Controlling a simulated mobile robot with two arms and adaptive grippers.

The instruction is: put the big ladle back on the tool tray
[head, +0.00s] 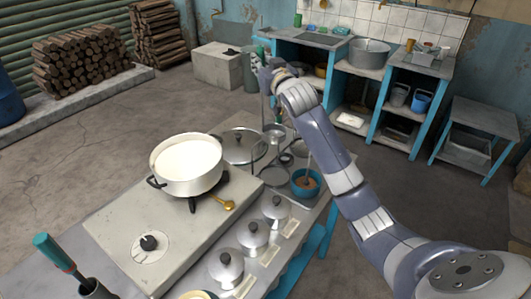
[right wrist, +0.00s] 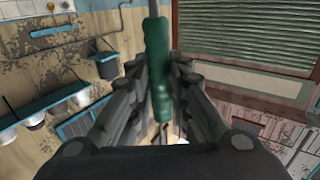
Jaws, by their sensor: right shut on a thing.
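My right gripper (head: 266,76) is raised beyond the far right corner of the stove table. In the right wrist view it (right wrist: 160,85) is shut around a green handle (right wrist: 158,60) with a thin grey shaft, which I take for the big ladle's. In the head view the ladle is mostly hidden by the gripper and arm; a metal bowl shape shows below, and I cannot tell whether it belongs to the ladle. I cannot clearly make out the tool tray. My left gripper is not in view.
A white pot (head: 187,178) of milk sits on the stove table (head: 105,225). Several lidded canisters (head: 252,235), a pan lid (head: 238,147) and a blue bowl (head: 306,182) stand along its right side. A green-handled tool (head: 54,252) stands in a holder at front left.

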